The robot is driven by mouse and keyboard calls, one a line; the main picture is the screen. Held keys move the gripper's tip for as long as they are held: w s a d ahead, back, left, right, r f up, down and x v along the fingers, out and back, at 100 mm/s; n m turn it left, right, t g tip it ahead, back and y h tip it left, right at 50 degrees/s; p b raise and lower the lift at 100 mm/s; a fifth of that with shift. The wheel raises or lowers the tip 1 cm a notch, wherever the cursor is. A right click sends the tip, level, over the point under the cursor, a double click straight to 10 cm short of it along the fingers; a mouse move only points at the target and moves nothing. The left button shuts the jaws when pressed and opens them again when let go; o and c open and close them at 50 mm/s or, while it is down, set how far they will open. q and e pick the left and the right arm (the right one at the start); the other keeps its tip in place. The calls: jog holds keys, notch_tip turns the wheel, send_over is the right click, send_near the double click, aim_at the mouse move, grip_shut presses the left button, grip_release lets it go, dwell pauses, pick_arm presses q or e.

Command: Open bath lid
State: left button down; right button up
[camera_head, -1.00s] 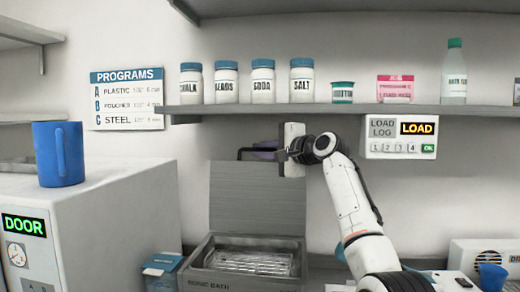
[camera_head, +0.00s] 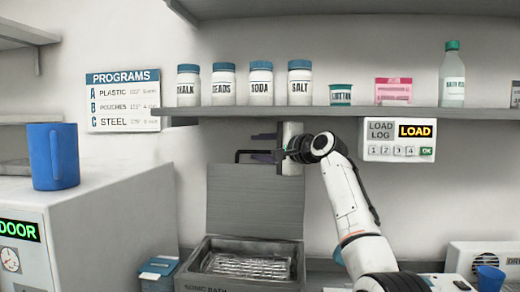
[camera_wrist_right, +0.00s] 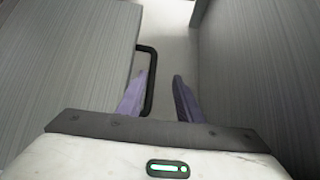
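The sonic bath (camera_head: 240,284) stands low in the middle of the head view, with a wire basket (camera_head: 252,267) inside. Its grey lid (camera_head: 255,200) stands raised and upright at the back of the tub. The black lid handle (camera_head: 238,154) sticks out at the lid's top edge. My right gripper (camera_head: 263,146) is at the lid's top by the handle, with its fingers spread apart. In the right wrist view the gripper (camera_wrist_right: 163,95) is open with an empty gap, and the handle (camera_wrist_right: 152,75) lies by the left finger; contact is unclear. My left gripper is out of view.
A shelf (camera_head: 300,112) with labelled jars runs just above my right gripper. A LOAD LOG panel (camera_head: 399,140) hangs at its right. A white machine (camera_head: 100,215) with a blue mug (camera_head: 53,156) stands left. A blue box (camera_head: 158,268) sits beside the bath.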

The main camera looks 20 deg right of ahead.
jog(key=shift+s+d+r, duration=0.15)
jog(key=shift+d+r, duration=0.05)
jog(key=shift+r, duration=0.15)
jog(key=shift+s+d, duration=0.1)
jog(key=shift+s, duration=0.1)
jog(key=b+v, duration=0.3)
jog(key=v, duration=0.6)
jog(key=shift+s+f, duration=0.3)
jog(key=shift+f, duration=0.15)
